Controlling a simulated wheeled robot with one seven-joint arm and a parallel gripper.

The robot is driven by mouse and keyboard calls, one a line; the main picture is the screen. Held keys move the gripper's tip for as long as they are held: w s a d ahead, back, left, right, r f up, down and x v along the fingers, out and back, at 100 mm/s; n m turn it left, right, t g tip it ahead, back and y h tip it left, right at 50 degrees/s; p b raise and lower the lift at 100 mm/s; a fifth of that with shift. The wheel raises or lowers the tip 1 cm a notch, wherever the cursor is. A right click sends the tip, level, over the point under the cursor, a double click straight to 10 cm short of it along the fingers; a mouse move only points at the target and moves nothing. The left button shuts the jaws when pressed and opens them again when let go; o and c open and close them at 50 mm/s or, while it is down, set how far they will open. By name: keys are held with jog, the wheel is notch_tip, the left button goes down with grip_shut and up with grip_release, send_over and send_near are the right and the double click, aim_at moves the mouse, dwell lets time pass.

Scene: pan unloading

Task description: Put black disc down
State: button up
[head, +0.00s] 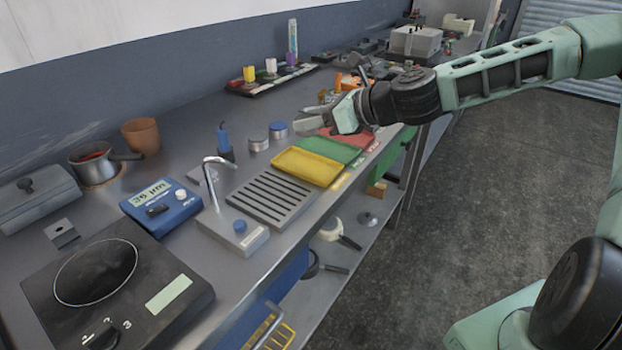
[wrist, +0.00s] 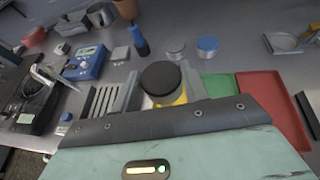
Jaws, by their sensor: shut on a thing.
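My gripper (head: 314,118) is above the workbench, over the coloured trays at its right part. In the wrist view the black disc (wrist: 161,82), with a dark top and pale side, is held between the two fingers of my gripper (wrist: 163,88). In the head view I cannot make out the disc at the gripper. The yellow tray (head: 308,167) shows below the disc in the wrist view (wrist: 183,98). The green tray (head: 330,149) and red tray (head: 362,139) lie beside it in a row.
A slotted grey rack (head: 268,198) lies left of the yellow tray. Two round tins (head: 278,129), a blue-handled tool (head: 224,140) and a bent tap (head: 212,180) stand nearby. A blue meter (head: 160,205) and black hotplate (head: 110,285) are further left.

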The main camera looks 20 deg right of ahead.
aim_at(312, 168)
notch_tip(312, 168, down, 9)
jog(key=shift+r+b, duration=0.2)
jog(key=shift+b, duration=0.2)
jog(key=shift+w, duration=0.1)
jog(key=shift+f, duration=0.15)
jog(key=o, duration=1.1)
jog(key=shift+c, duration=0.2)
jog(key=shift+d+r, duration=0.15)
jog(key=shift+r, duration=0.1)
jog(key=v, duration=1.1)
jog(key=shift+s+p, duration=0.35)
jog(key=shift+p, duration=0.05)
